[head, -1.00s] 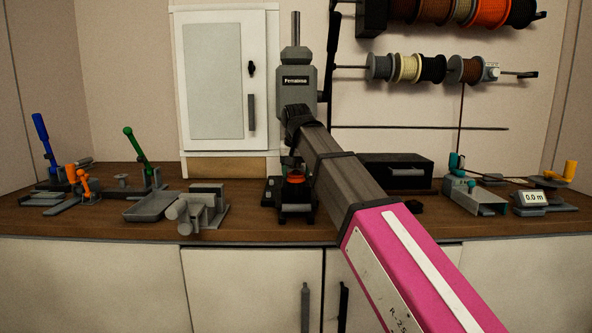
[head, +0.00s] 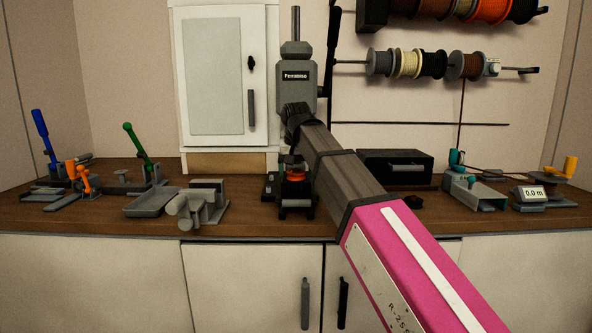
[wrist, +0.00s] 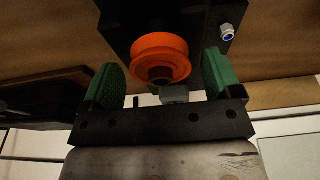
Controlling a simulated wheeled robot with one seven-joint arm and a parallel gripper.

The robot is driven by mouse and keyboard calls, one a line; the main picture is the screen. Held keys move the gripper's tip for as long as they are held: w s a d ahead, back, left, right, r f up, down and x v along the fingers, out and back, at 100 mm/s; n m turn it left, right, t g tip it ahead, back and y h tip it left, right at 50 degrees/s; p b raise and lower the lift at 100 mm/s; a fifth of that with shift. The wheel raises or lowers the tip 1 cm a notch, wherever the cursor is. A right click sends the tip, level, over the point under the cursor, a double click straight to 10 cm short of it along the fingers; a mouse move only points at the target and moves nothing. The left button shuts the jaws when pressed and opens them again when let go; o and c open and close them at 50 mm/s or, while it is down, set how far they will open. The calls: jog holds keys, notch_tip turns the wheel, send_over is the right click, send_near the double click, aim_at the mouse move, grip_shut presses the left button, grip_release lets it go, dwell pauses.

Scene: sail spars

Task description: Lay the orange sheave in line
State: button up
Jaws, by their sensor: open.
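The orange sheave (head: 295,178) sits at the foot of the grey press (head: 297,80), on its dark base. In the wrist view the grooved sheave (wrist: 160,55) lies against a dark block (wrist: 118,18), with a dark hub at its centre. My gripper (wrist: 158,68) is open, its two green-padded fingers on either side of the sheave. A gap shows between each finger and the sheave. In the head view my arm reaches to the press, and the gripper is hard to make out there.
A grey tray (head: 150,203) and grey cylinders on a block (head: 200,205) stand left of the press. A black drawer box (head: 396,169) is close on the right. Levered tools stand far left; a counter reading 0.0 m (head: 533,195) is far right.

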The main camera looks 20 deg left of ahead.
dwell(0.3)
jog(key=shift+w+a+v, duration=0.1)
jog(key=shift+w+v, duration=0.15)
jog(key=shift+v, duration=0.9)
jog(key=shift+w+a+v, duration=0.1)
jog(key=shift+w+v, duration=0.15)
jog(key=shift+v, duration=0.85)
jog(key=shift+w+a+v, duration=0.1)
jog(key=shift+w+v, duration=0.15)
jog(key=shift+v, duration=0.9)
jog(key=shift+r, duration=0.2)
